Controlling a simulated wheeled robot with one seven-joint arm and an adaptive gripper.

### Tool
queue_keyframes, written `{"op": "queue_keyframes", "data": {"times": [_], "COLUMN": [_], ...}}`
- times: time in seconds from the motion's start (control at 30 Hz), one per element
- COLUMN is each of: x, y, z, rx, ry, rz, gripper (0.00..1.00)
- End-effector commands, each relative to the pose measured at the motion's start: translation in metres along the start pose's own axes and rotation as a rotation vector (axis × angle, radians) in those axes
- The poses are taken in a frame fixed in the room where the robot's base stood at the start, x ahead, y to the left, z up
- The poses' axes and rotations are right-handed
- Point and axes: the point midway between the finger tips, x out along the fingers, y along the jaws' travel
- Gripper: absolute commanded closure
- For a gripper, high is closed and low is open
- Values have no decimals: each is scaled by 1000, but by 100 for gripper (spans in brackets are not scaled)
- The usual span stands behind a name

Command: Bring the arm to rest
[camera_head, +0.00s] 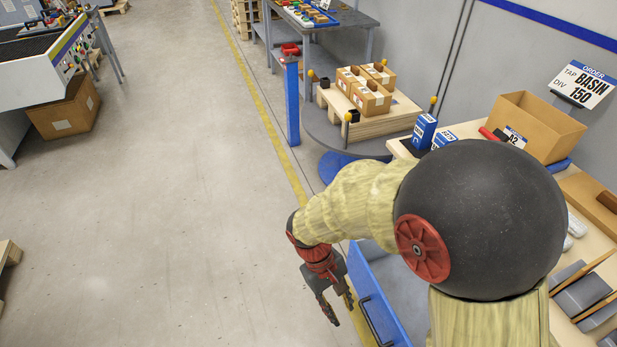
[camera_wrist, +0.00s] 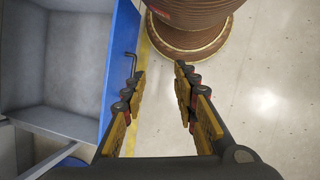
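My gripper (camera_head: 337,302) hangs low in the head view, at the end of my bent arm, beside the blue-edged drawer front (camera_head: 376,300). In the wrist view my gripper (camera_wrist: 160,72) has its two fingers apart with nothing between them. The floor and a yellow line show through the gap. The blue drawer front with a dark handle (camera_wrist: 130,66) is just left of the fingers in the wrist view. My arm hides part of the workbench in the head view.
The workbench (camera_head: 596,268) on the right carries an open cardboard box (camera_head: 535,126), blue cartons (camera_head: 424,131) and grey bins (camera_head: 582,292). An order sign (camera_head: 583,84) stands behind. A blue post (camera_head: 292,103) and a small table with boxes are farther back.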

Motion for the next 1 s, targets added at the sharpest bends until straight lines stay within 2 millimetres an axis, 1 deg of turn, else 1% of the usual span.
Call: {"op": "queue_keyframes", "data": {"times": [0.03, 0.1, 0.27, 0.4, 0.57, 0.7, 0.83, 0.9, 1.0], "x": [-17, -36, -74, -105, -136, -162, -188, -198, -204], "y": [6, 12, 27, 41, 57, 74, 91, 98, 105], "z": [9, 20, 49, 76, 109, 139, 162, 171, 180], "rx": [27, 58, 142, 235, 346, 435, 506, 537, 572], "ry": [49, 109, 249, 374, 516, 643, 747, 787, 814], "rz": [-24, -53, -107, -141, -159, -146, -119, -107, -96], "gripper": [71, 71, 71, 71, 71, 71, 71, 71, 71]}}
